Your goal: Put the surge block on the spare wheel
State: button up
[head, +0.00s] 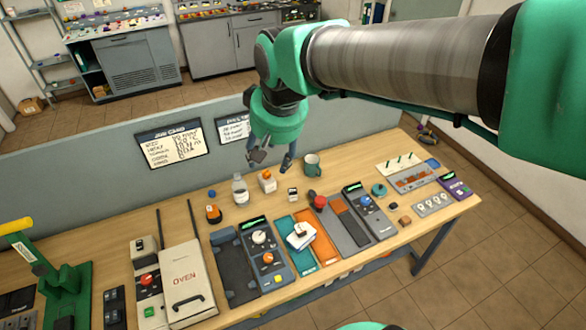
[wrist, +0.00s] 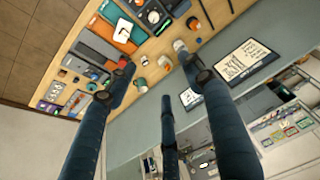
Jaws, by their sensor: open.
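My gripper (head: 272,160) is open and empty, hanging above the back of the bench, left of the teal mug. Its spread fingers (wrist: 152,58) also show in the wrist view. No label marks the surge block. Small block-like things are a white-and-orange block (head: 267,182) just below my gripper, a small white-and-black block (head: 292,194) to its right, and a white block (head: 300,235) lying on the teal and orange mats. A teal ring (head: 379,190) at the right of the bench looks wheel-like; I cannot tell if it is the spare wheel.
A grey partition (head: 70,185) with posted sheets runs behind the bench. The oven panel (head: 186,280) and several control boxes crowd the front. Some bare wood shows around the mug.

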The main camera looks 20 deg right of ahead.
jog(key=s+d+t, duration=0.1)
jog(key=s+d, duration=0.2)
jog(key=s, duration=1.3)
jog(key=shift+f, duration=0.25)
notch_tip(320, 180, down, 15)
jog(key=b, duration=1.5)
